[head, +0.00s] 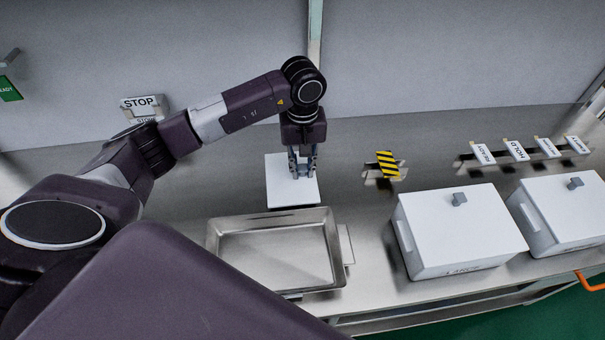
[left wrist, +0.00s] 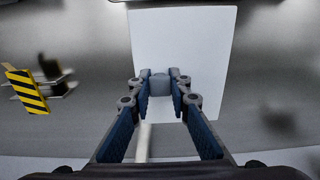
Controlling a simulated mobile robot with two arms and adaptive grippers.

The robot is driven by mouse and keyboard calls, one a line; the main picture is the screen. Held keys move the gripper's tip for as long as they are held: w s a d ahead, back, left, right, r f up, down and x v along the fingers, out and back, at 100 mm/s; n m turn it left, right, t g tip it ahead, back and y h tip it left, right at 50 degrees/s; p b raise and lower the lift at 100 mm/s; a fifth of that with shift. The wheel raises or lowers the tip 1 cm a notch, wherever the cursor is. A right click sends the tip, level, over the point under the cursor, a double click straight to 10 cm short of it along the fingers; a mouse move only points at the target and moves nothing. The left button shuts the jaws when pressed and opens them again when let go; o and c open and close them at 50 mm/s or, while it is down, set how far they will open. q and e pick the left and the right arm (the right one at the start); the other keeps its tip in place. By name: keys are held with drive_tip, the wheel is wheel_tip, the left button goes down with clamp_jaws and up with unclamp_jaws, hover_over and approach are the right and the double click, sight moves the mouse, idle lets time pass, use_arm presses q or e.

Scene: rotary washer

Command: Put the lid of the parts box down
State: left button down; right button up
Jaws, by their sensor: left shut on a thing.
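The flat white lid (head: 279,178) is at the back of the steel counter, just behind the metal tray. My left gripper (head: 302,172) points down over the lid, with its fingers at the lid's middle. The left wrist view shows the white lid (left wrist: 184,40) filling the upper middle. There my left gripper (left wrist: 163,85) is shut on the small grey knob (left wrist: 163,84) of the lid. Whether the lid touches the counter or hangs just above it, I cannot tell. My right gripper is not in view.
An empty shallow metal tray (head: 328,224) stands in front of the lid. Two white lidded boxes (head: 462,230) (head: 565,210) stand to the right. A yellow-black striped flap (head: 387,164) and several labelled flaps (head: 517,150) line the back. A STOP sign (head: 140,103) is at left.

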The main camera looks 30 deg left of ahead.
sight(302, 176)
use_arm(q)
wheel_tip(302, 176, down, 4)
drive_tip(key=shift+s+r+p, duration=0.1)
drive_tip(key=shift+r+p, duration=0.15)
drive_tip(key=shift+p, duration=0.25)
drive_tip(key=shift+f, duration=0.15)
drive_tip(key=shift+f, duration=0.1)
drive_tip(key=shift+f+b, duration=0.1)
drive_tip(key=shift+b, duration=0.2)
drive_tip(key=c, duration=1.8)
unclamp_jaws()
